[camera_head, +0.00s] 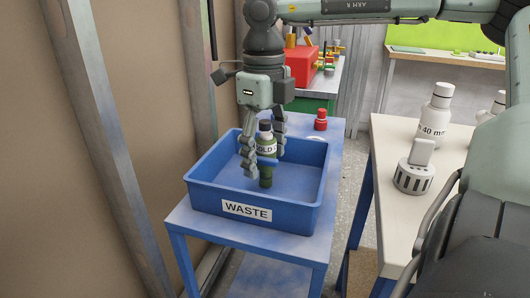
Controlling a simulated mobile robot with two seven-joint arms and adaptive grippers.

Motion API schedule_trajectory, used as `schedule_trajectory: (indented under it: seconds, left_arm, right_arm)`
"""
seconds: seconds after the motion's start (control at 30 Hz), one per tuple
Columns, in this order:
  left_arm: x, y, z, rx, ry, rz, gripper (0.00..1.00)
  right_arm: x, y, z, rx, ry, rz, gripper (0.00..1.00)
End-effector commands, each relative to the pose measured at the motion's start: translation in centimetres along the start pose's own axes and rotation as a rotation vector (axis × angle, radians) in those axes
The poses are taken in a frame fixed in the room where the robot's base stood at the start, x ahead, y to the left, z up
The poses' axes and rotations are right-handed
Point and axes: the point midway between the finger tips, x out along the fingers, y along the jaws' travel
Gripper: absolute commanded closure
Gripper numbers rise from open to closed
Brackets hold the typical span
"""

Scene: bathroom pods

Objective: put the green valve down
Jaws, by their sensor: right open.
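The green valve (266,181) stands upright inside the blue waste bin (205,197). It has a dark cap, a white label reading "OLD" and a blue part across its middle. It seems to rest on the bin floor. My right gripper (264,158) points down into the bin, its fingers spread on either side of the valve. The jaws are open; whether a finger still touches the valve I cannot tell. My left gripper is not in view.
The bin stands on a blue table (185,221), with a red-capped item (321,120) behind it. A red toolbox (302,65) is further back. At right, a pale table (389,135) holds white bottles (437,108) and a grey slotted holder (414,177). A wall and posts stand close on the left.

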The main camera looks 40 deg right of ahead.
Motion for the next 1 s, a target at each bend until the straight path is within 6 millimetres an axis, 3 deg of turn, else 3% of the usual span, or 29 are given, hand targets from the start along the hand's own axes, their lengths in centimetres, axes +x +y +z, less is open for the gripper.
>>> schedule_trajectory:
  seconds: [0.13, 0.4, 0.6, 1.0]
  left_arm:
    - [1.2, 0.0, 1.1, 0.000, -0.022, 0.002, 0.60]
    - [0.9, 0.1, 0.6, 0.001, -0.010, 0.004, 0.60]
    - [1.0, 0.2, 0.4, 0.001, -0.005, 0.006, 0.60]
    - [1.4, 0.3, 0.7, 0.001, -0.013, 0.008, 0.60]
  right_arm:
    - [-1.8, -0.1, 0.1, 0.000, -0.003, -0.003, 0.33]
    - [-7.9, -0.1, 0.1, 0.001, -0.004, -0.004, 0.33]
    - [-11.0, 0.0, 0.1, 0.000, -0.001, -0.002, 0.33]
    - [-12.2, 0.0, 0.0, -0.002, 0.000, 0.000, 0.33]
